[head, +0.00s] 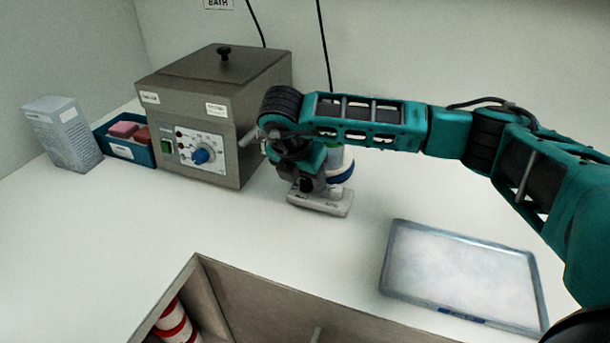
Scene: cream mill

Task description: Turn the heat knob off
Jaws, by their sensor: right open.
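The heat knob (201,156) is a round blue knob on the pale control panel of a grey metal bath (190,100) at the upper left. Its pointer is too small for me to read its setting. My right gripper (319,204) is to the right of the bath, low over the counter and clear of the knob. It is open, its fingertips are hard to make out, and I see nothing held in it. My left gripper is not in view.
A green switch (167,147) is left of the knob. A teal bin (139,155) with pink and red blocks and a pale carton (65,132) stand left of the bath. A silver tray (460,278) lies at right. The counter (240,222) is clear before the bath.

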